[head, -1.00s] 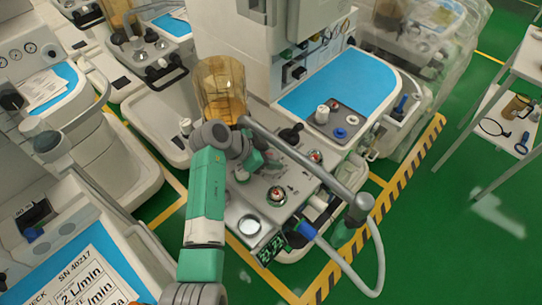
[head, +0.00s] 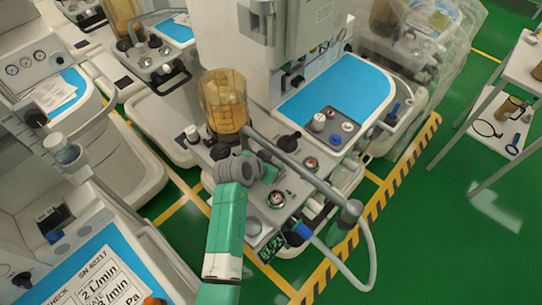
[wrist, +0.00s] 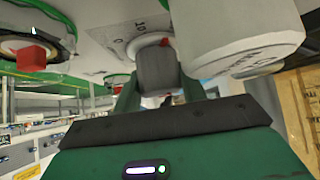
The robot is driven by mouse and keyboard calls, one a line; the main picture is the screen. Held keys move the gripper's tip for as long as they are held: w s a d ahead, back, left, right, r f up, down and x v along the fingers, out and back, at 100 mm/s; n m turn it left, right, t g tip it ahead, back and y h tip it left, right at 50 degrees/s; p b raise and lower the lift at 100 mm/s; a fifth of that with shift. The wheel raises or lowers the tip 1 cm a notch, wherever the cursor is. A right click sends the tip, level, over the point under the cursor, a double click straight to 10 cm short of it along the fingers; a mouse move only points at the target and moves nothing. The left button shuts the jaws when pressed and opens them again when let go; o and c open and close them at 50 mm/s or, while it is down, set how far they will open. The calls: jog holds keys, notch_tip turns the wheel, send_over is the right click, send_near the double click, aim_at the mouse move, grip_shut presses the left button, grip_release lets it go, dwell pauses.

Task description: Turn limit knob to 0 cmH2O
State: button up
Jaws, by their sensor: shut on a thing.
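In the wrist view, my gripper (wrist: 158,92) has its two dark green fingers on either side of a dark grey knob (wrist: 156,68), which I take for the limit knob, and is shut on it. The knob sits on a pale round collar with a small red mark beside it, on the light machine panel. Its scale cannot be read, so its setting is unclear.
A white cylinder (wrist: 235,35) is close right of the knob in the wrist view; a gauge with a red block (wrist: 28,55) is at left. In the head view, a grey tube (head: 300,170) crosses the machine panel, near a black-topped part (head: 288,142) and round gauges (head: 277,199).

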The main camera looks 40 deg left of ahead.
jog(key=n+g+y+p, duration=0.1)
jog(key=n+y+p, duration=0.2)
jog(key=n, duration=0.1)
jog(key=shift+d+r, duration=0.1)
jog(key=shift+r, duration=0.05)
jog(key=shift+n+g+y, duration=1)
jog(key=shift+n+y, duration=0.3)
jog(key=shift+n, duration=0.8)
jog(key=shift+f, duration=0.2)
jog(key=o, duration=1)
jog(key=shift+r, duration=0.1)
